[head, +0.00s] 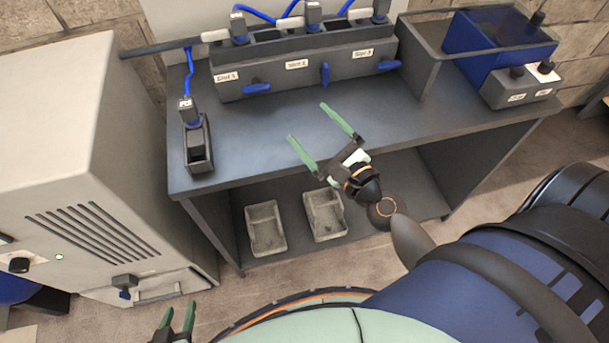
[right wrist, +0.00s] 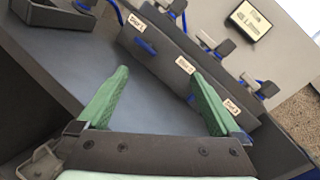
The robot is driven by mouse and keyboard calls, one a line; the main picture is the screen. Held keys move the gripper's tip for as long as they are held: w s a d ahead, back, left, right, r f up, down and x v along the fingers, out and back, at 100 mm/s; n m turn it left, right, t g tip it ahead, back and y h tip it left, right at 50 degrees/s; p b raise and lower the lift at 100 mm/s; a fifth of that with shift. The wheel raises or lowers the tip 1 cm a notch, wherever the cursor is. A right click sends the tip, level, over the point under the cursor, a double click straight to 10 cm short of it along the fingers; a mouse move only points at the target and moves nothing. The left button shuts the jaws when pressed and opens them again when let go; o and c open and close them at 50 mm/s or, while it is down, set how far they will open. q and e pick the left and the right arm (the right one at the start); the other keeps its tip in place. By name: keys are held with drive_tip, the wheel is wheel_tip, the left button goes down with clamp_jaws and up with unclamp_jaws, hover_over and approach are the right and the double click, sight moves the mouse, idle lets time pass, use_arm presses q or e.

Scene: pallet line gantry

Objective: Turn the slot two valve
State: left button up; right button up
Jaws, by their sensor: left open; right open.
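The slot two valve (head: 325,74) is a small blue handle on the front of a grey three-slot block, right of the "Slot 2" label (head: 297,64). It points up and down, while the slot one valve (head: 257,88) and slot three valve (head: 388,65) lie roughly sideways. My right gripper (head: 307,121) is open and empty, in front of the block and apart from the slot two valve. In the right wrist view its right finger partly covers the block front near the "Slot 2" label (right wrist: 185,65). My left gripper (head: 179,308) is open and empty at the bottom edge.
The block stands on a dark bench (head: 270,126). A small dark holder (head: 198,147) with a blue-cabled plug is at the bench's left, and a blue box (head: 497,36) at its right. Two grey trays (head: 265,229) are below. A large pale cabinet (head: 70,130) stands left.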

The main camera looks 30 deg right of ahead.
drive_tip(key=s+a+f+n+g+y, duration=0.25)
drive_tip(key=a+n, duration=0.25)
drive_tip(key=n, duration=0.3)
drive_tip(key=s+a+f+n+g+y, duration=0.1)
drive_tip(key=s+a+n+g+y, duration=0.15)
drive_tip(key=a+n, duration=0.4)
drive_tip(key=s+d+f+n+g+h+p, duration=0.3)
drive_tip(key=f+n, duration=0.4)
drive_tip(key=n, duration=0.3)
drive_tip(key=shift+s+d+f+p, duration=0.4)
drive_tip(key=shift+s+d+p, duration=0.15)
drive_tip(key=shift+s+p, duration=0.25)
drive_tip(key=s+f+n+h+p, duration=0.1)
drive_tip(key=s+f+n, duration=0.3)
drive_tip(key=f+n, duration=0.1)
drive_tip(key=shift+s+d+n+g+h, duration=0.3)
drive_tip(key=shift+d+n+g, duration=0.15)
drive_tip(key=shift+n, duration=0.1)
